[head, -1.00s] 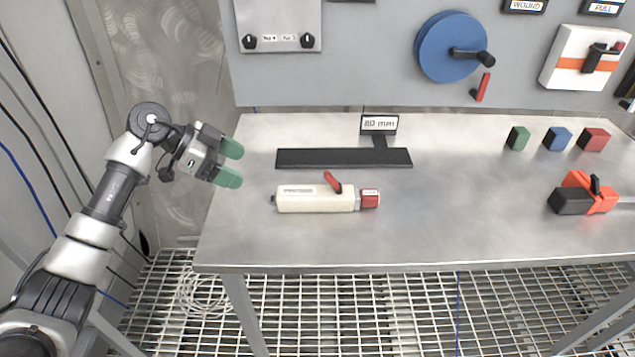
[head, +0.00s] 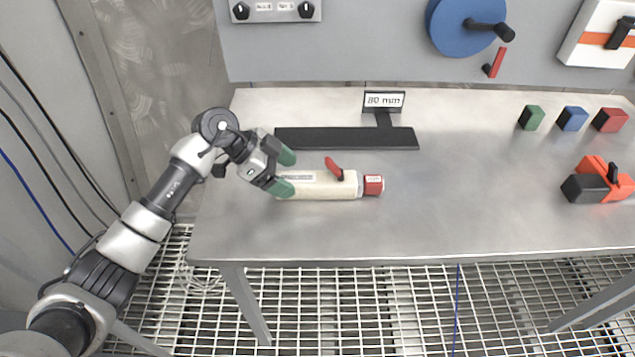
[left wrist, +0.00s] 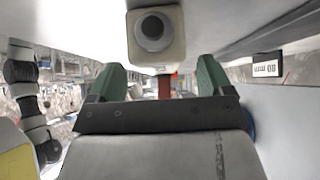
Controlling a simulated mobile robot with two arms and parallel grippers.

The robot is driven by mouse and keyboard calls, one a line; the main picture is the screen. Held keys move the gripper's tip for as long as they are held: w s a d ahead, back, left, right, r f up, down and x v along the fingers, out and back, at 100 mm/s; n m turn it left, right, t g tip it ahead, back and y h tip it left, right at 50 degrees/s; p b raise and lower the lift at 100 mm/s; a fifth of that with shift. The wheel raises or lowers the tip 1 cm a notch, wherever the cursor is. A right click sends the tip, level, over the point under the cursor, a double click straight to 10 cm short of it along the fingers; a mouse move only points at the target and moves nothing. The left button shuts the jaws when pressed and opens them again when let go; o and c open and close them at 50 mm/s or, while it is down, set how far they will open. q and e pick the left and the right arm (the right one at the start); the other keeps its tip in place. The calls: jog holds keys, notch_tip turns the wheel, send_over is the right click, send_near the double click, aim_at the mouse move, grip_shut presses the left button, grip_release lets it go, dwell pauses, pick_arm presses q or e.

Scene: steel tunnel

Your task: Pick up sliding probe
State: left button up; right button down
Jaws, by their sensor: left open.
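The cream, box-like probe (head: 318,188) lies on the steel table, with a red lever on top and a red block at its right end. My left gripper (head: 286,171) is at its left end, with green fingers apart. The nearer finger overlaps the probe's left end in the head view and partly hides it. In the left wrist view the probe's end face (left wrist: 155,35), with a round grey knob, is at the top, between my open fingers (left wrist: 160,78) sideways. I cannot tell whether the fingers touch it. My right gripper is not in view.
A black strip (head: 345,138) with an "80 mm" sign (head: 384,102) lies just behind the probe. Green (head: 531,118), blue (head: 572,118) and red (head: 610,120) blocks and an orange-black tool (head: 598,184) are at right. The table's middle is clear.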

aim_at(292, 178)
pick_arm(q)
jog(key=shift+x, duration=1.5)
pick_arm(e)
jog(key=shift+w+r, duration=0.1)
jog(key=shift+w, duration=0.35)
pick_arm(q)
jog(key=shift+c, duration=0.5)
jog(key=c, duration=1)
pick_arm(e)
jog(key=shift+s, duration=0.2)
pick_arm(q)
jog(key=shift+r, duration=0.1)
notch_tip(292, 178, up, 5)
jog(key=shift+s+d+f, duration=0.1)
jog(key=shift+d+f, duration=0.05)
jog(key=shift+f, duration=0.1)
jog(key=s+d+r, duration=0.1)
jog(key=d+r, duration=0.1)
jog(key=d, duration=0.1)
jog(key=s+d+r, duration=0.2)
jog(key=d, duration=0.1)
jog(key=s+d+r, duration=0.2)
jog(key=d, duration=0.2)
jog(key=shift+r+b, duration=0.2)
jog(key=shift+b, duration=0.15)
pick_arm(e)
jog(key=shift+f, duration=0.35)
